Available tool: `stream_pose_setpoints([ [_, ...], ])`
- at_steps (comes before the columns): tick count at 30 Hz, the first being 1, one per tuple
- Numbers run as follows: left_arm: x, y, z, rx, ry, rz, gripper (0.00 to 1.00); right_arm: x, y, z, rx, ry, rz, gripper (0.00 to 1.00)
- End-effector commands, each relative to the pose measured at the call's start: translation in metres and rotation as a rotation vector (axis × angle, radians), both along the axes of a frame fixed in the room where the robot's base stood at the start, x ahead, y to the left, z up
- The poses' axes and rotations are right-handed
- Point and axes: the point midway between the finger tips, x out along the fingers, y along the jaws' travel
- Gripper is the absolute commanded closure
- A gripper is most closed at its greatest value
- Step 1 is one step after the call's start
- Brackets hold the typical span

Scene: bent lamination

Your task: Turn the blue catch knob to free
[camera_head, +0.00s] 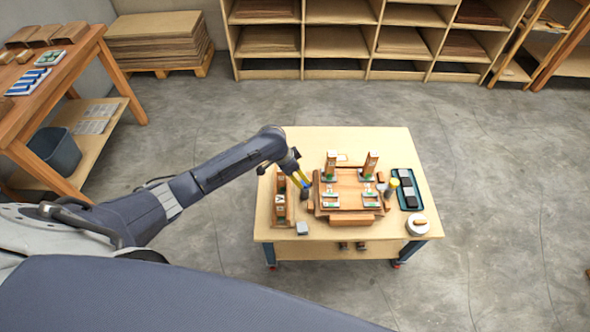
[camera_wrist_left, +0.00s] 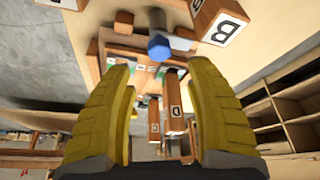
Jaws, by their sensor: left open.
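The blue catch knob (camera_wrist_left: 158,46) shows in the left wrist view as a blue round end on a grey cylinder, near the top centre. It lies beyond and between my open left fingers (camera_wrist_left: 160,95), which do not touch it. In the head view the blue knob (camera_head: 305,184) is a small patch just below my left gripper (camera_head: 298,178), at the left side of the wooden fixture (camera_head: 345,178). The gripper's yellow fingers point down there and hide part of it. I cannot tell which way the catch is turned. My right gripper is not in view.
The table (camera_head: 400,150) also holds a wooden block rack (camera_head: 281,197) left of the fixture, upright posts (camera_head: 370,164), a dark tray (camera_head: 407,188), a yellow-topped item (camera_head: 393,184), and a white round container (camera_head: 416,225). The table's back strip is mostly clear.

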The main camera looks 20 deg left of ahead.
Motion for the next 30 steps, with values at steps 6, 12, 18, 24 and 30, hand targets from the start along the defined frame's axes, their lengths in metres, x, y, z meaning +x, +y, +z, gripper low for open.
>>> stream_pose_setpoints([
  [6, -0.007, 0.007, 0.024, 0.0, 0.0, -0.001, 0.45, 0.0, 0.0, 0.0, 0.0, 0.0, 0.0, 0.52],
  [12, -0.01, 0.01, 0.033, 0.001, 0.001, 0.0, 0.45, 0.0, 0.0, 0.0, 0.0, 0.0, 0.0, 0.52],
  [18, -0.01, 0.01, 0.034, 0.0, 0.001, 0.0, 0.45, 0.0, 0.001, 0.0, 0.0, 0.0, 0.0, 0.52],
  [24, -0.01, 0.01, 0.034, -0.001, 0.001, 0.0, 0.45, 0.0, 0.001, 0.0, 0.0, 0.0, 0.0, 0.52],
  [30, -0.017, 0.004, 0.031, 0.001, -0.008, -0.009, 0.45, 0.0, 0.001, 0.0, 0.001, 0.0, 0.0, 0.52],
])
